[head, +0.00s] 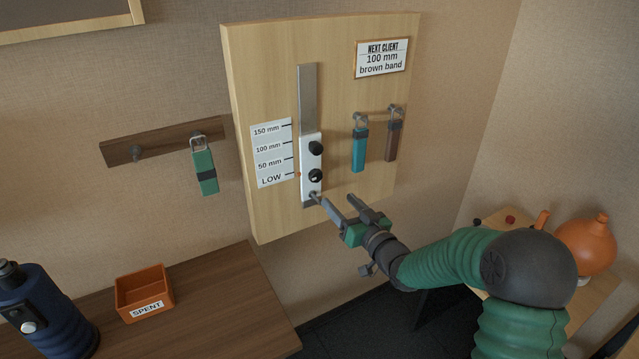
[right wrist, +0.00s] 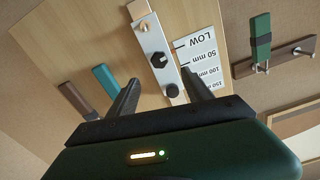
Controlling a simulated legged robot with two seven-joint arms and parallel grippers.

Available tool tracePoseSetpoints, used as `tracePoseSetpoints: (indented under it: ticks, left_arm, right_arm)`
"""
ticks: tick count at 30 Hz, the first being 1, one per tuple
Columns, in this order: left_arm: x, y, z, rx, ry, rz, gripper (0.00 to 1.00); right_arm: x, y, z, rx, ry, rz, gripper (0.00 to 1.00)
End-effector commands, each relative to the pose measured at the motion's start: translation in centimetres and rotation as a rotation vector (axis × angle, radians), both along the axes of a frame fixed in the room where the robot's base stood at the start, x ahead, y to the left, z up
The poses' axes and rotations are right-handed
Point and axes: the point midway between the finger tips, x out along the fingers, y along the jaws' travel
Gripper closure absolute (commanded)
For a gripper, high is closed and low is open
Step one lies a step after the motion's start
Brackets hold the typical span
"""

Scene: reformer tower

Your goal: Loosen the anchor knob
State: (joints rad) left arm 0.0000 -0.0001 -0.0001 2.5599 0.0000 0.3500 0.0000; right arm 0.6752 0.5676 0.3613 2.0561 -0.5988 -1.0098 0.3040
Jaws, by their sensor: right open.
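A white slider block (head: 311,186) sits low on a grey vertical rail (head: 307,95) on the light wooden board. It carries an upper black knob (head: 316,148) and a lower black knob (head: 316,175); no label shows which is the anchor knob. My right gripper (head: 332,197) is open and empty, just below and right of the lower knob in the head view. In the right wrist view the scene is upside down, with the lower knob (right wrist: 158,60) and upper knob (right wrist: 172,90) beyond my open fingers (right wrist: 160,78). My left gripper is not in view.
A scale card (head: 272,153) is left of the rail. Teal (head: 359,150) and brown (head: 395,138) bands hang to its right, under a sign (head: 382,58) reading "100 mm brown band". A green band (head: 204,170) hangs left. An orange SPENT box (head: 144,290) stands on the lower-left table.

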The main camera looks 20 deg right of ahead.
Motion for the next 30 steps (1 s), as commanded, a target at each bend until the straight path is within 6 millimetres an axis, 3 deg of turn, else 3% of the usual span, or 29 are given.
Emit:
tracePoseSetpoints:
  ticks: [6, 13, 18, 25, 30]
  left_arm:
    - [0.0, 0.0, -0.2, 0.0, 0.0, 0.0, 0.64]
    - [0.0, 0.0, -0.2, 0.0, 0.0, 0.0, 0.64]
    - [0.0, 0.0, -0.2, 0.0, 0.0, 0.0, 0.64]
    - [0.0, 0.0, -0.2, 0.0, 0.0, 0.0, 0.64]
    - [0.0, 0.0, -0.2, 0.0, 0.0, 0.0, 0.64]
  right_arm:
    - [5.8, 0.8, -0.1, 0.002, -0.001, 0.001, 0.41]
    - [10.4, 1.5, 0.0, 0.002, 0.0, 0.0, 0.41]
    - [11.5, 1.6, 0.0, 0.001, 0.001, -0.001, 0.41]
    - [11.6, 1.6, 0.0, 0.001, 0.001, -0.002, 0.43]
    - [11.6, 1.6, 0.0, 0.001, 0.001, -0.002, 0.65]
